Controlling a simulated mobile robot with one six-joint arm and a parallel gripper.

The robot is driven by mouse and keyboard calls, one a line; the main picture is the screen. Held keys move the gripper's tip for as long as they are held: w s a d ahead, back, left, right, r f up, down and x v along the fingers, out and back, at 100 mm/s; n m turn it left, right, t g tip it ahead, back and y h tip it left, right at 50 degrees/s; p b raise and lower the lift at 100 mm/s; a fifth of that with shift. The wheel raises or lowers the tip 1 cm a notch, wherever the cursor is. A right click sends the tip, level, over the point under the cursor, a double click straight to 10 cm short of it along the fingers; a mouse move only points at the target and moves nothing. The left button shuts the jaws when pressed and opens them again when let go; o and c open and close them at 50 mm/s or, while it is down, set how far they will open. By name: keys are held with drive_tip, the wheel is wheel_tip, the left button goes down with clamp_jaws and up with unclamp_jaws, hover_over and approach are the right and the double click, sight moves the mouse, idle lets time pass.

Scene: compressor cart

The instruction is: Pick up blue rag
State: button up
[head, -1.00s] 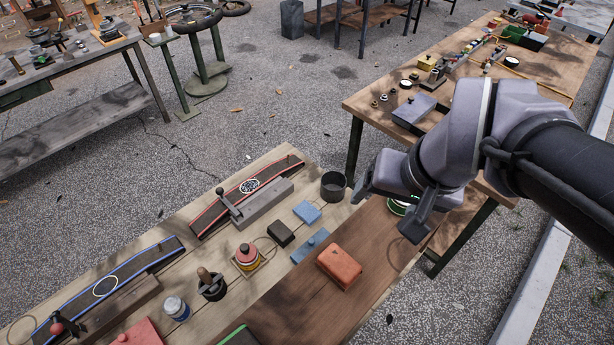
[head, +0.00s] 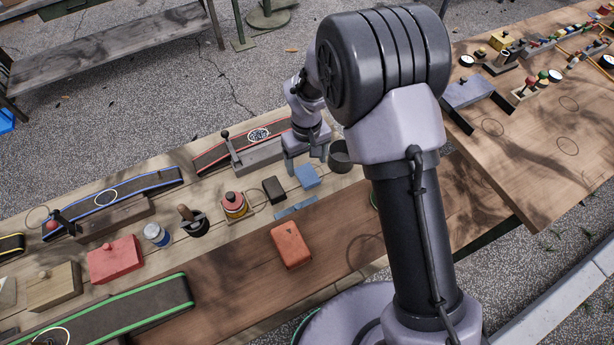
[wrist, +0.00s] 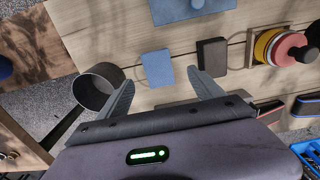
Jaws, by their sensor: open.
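The blue rag (head: 307,176) is a small flat light-blue square on the pale wooden bench. It also shows in the wrist view (wrist: 157,68), just ahead of and between the fingertips. My gripper (head: 307,160) is open and empty, fingers pointing down, close behind the rag in the head view. In the wrist view my gripper (wrist: 161,84) has one finger on each side of the rag's line, not touching it as far as I can tell. The exact height above the bench is unclear.
A dark block (head: 273,189) lies left of the rag, a dark round cup (head: 340,157) right of it. A red-edged track (head: 215,157) with a grey block (head: 262,151) stands behind.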

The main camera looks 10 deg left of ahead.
sight(307, 174)
drive_tip(key=f, duration=0.2)
drive_tip(key=f+b, duration=0.1)
drive_tip(key=f, duration=0.1)
drive_tip(key=f+b, duration=0.1)
drive_tip(key=f, duration=0.1)
drive_tip(key=shift+w+f, duration=0.2)
drive_tip(key=shift+w, duration=0.2)
drive_tip(key=shift+r, duration=0.15)
drive_tip(key=shift+c, duration=1)
drive_tip(key=c, duration=1.3)
drive_tip(key=shift+o, duration=0.2)
wheel_tip(307, 174, up, 10)
drive_tip(key=p, duration=0.3)
